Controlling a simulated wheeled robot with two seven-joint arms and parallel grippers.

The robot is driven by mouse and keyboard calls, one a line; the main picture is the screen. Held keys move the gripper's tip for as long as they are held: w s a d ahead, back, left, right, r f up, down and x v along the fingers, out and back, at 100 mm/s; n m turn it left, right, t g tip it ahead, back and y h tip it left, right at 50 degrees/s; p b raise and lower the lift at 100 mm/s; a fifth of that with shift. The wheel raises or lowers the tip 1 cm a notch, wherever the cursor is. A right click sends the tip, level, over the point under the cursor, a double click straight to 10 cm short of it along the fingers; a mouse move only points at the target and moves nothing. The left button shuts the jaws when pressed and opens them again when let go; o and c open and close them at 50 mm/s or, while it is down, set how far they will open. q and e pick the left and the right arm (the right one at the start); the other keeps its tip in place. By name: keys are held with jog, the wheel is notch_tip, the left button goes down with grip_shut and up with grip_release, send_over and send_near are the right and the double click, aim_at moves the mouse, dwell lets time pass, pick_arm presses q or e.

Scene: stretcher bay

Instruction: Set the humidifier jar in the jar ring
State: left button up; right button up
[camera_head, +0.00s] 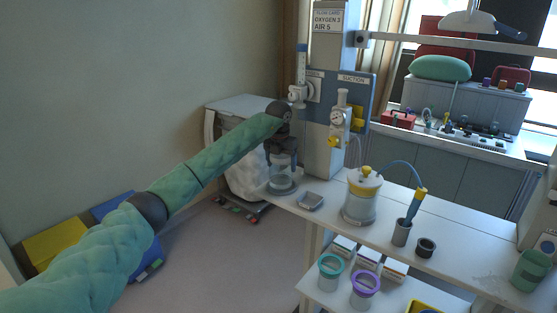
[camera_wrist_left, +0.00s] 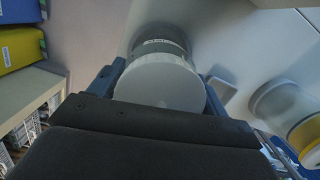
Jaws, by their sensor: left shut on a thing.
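The humidifier jar (camera_head: 283,173) is a clear jar at the left end of the white table. In the left wrist view its round white lid (camera_wrist_left: 160,82) fills the middle, between the blue fingers. My left gripper (camera_head: 281,150) comes down from above and is shut on the jar's top. A grey ring (camera_head: 283,189), which looks like the jar ring, surrounds the jar's foot on the table. I cannot tell whether the jar rests fully on the bottom. The jar looks upright. In the left wrist view a dark lettered band (camera_wrist_left: 160,46) shows beyond the lid. My right gripper is not in view.
A small grey tray (camera_head: 310,201) lies just right of the jar. Beyond it stand a yellow-topped suction canister (camera_head: 361,197), a grey cup (camera_head: 402,232) and a dark cup (camera_head: 426,247). The gas column (camera_head: 326,100) rises behind the jar.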

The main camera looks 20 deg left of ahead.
pick_arm(q)
jog(key=shift+f, duration=1.15)
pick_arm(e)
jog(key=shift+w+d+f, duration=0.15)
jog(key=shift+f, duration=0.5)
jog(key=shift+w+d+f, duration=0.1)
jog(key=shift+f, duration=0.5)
pick_arm(q)
jog(key=o, duration=1.3)
jog(key=shift+r, duration=0.2)
jog(key=shift+s+d+r+p, duration=0.1)
jog(key=shift+r+p, duration=0.3)
jog(key=shift+r, duration=1.3)
jog(key=shift+d+r+p, duration=0.1)
jog(key=shift+r+p, duration=0.3)
jog(key=shift+r, duration=1.6)
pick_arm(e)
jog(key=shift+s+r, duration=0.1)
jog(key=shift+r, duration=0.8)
pick_arm(q)
jog(key=shift+r, duration=0.15)
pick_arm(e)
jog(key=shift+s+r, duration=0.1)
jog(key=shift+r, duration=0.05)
